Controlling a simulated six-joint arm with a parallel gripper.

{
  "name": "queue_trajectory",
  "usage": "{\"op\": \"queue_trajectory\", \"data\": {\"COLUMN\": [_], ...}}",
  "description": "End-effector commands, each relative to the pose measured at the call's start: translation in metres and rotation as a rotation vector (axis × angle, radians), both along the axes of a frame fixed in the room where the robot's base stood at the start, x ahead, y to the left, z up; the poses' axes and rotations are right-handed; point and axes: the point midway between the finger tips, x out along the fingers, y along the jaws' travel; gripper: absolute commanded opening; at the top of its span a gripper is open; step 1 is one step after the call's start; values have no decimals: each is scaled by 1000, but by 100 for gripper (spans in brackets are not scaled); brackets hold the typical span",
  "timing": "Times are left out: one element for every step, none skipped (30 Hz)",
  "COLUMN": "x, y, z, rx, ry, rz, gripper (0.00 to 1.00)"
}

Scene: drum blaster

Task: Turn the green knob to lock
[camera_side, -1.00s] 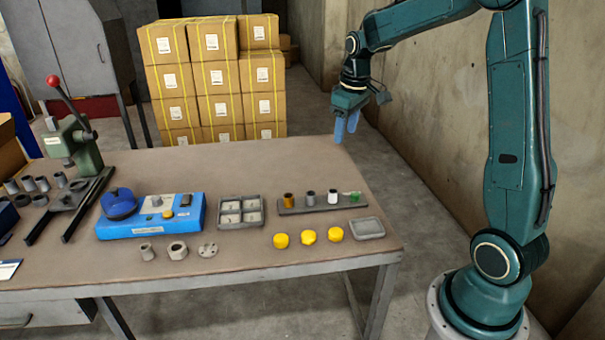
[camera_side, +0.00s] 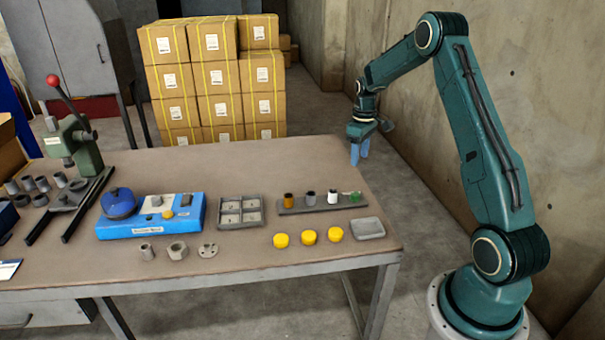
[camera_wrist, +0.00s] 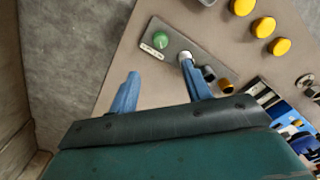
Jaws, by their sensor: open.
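The green knob (camera_side: 355,197) stands at the right end of a grey strip (camera_side: 322,204) near the table's right edge. In the wrist view the green knob (camera_wrist: 160,40) is ahead of my fingers, with a small white label (camera_wrist: 152,52) beside it. Its lettering is too small to read. My gripper (camera_side: 360,153) is open and empty, pointing down above the back right corner of the table, apart from the knob. In the wrist view my gripper's two blue fingers (camera_wrist: 160,88) are spread, and the right fingertip overlaps the view of the white-topped piece.
White (camera_side: 333,197), grey (camera_side: 311,198) and brown (camera_side: 289,200) pieces stand on the same strip, left of the knob. Several yellow buttons (camera_side: 308,236) and a shallow grey tray (camera_side: 368,228) lie in front. A grey sorting tray (camera_side: 240,224) and a blue machine (camera_side: 150,220) are further left.

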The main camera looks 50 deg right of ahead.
Motion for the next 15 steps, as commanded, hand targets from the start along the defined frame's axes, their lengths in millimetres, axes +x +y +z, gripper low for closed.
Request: {"op": "queue_trajectory", "data": {"x": [0, 0, 0, 0, 0, 0, 0, 0, 0, 0, 0, 0, 0, 0, 0], "y": [0, 0, 0, 1, 1, 1, 1, 1, 1, 1, 1, 1, 1, 1, 1], "z": [-1, -1, -3, -4, -5, -8, -10, -12, -16, -19, -22, -27, -31, -35, -41], "rx": [0, 0, 1, 1, 1, 2, 2, 1, 1, 1, 2, 2, 2, 2, 2], "ry": [0, 1, 1, 1, 2, 2, 2, 2, 1, 2, 2, 2, 2, 3, 3], "rz": [0, 0, 0, 0, 0, 0, 0, 0, 0, 0, 0, 0, 0, 0, 0], "gripper": [49, 49, 49, 49, 49, 49, 49, 49, 49, 49, 49, 49, 49, 49, 49]}}
